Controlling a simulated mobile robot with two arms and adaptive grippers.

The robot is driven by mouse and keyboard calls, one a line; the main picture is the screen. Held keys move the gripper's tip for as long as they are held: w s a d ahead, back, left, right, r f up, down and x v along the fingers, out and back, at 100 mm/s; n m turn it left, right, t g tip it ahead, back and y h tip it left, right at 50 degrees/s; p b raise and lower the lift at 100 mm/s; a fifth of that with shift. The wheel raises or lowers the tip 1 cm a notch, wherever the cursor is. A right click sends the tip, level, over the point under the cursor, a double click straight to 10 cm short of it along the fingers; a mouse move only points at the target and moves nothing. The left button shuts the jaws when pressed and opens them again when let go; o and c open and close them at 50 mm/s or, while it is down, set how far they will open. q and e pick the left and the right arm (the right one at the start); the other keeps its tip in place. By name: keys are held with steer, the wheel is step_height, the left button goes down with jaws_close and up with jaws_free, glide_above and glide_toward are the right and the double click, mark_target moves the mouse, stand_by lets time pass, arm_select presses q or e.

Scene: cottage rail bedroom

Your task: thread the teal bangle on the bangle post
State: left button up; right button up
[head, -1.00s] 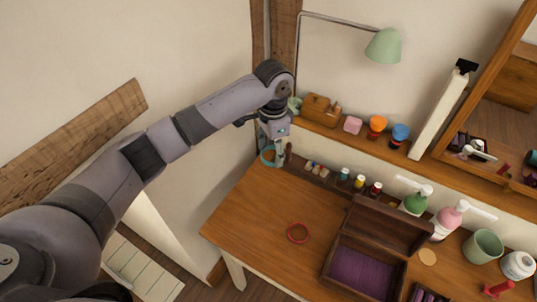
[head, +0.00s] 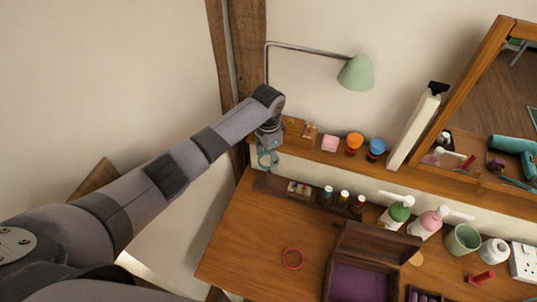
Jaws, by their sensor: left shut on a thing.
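My left gripper (head: 268,152) is at the back left corner of the desk, just below the shelf edge. It is shut on the teal bangle (head: 267,161), which hangs at its fingertips. A small dark upright piece, probably the bangle post (head: 270,177), shows just under the bangle. The gripper and bangle partly cover it. I cannot tell whether the bangle is around it or only in front of it. My right gripper is not in view.
A red bangle (head: 292,258) lies on the open desk top (head: 240,240). An open dark box (head: 362,280) with purple lining stands to its right. Small bottles (head: 343,198) line the desk's back. The shelf (head: 325,155) above holds an orange cup (head: 354,144) and a blue cup (head: 376,149).

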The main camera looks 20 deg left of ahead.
arm_select(q)
steer(key=shift+f+b, duration=2.35)
steer(key=shift+f, duration=2.15)
steer(key=shift+r+p, duration=0.1)
steer(key=shift+p, duration=0.2)
steer(key=shift+f+b, duration=0.6)
steer(key=shift+f, duration=0.3)
steer(key=shift+f+b, duration=1.05)
steer(key=shift+f, duration=0.4)
steer(key=o, duration=1.1)
